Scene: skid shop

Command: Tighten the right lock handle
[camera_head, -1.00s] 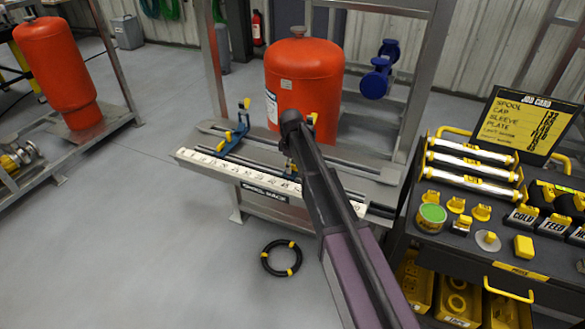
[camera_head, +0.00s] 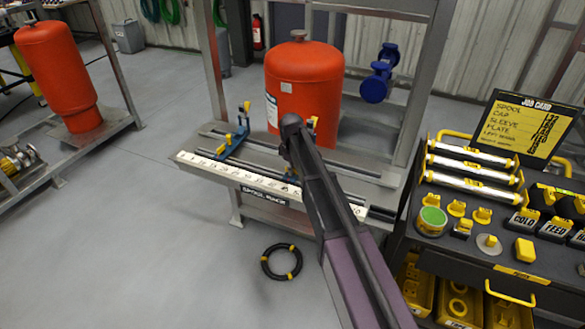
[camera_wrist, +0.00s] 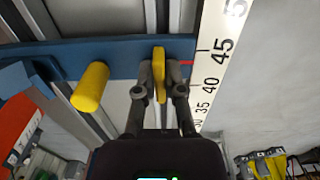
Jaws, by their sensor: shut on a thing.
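The right lock handle (camera_wrist: 159,62) is a thin yellow lever on a blue carriage (camera_wrist: 125,55) in the wrist view. My gripper (camera_wrist: 160,74) is shut on it, with one dark finger on each side. A thicker yellow knob (camera_wrist: 90,86) sits to the left on the same carriage. A red mark on the carriage's right edge lies next to the white scale (camera_wrist: 221,48), near 45. In the head view my arm hides most of this carriage and my gripper; a yellow tip (camera_head: 312,121) shows behind the arm. The left carriage (camera_head: 234,142) is blue with yellow parts.
A red tank (camera_head: 303,85) stands behind the rails. A tool cart (camera_head: 465,245) with yellow parts and a job card (camera_head: 527,123) is at the right. A black ring (camera_head: 281,262) lies on the floor in front of the bench.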

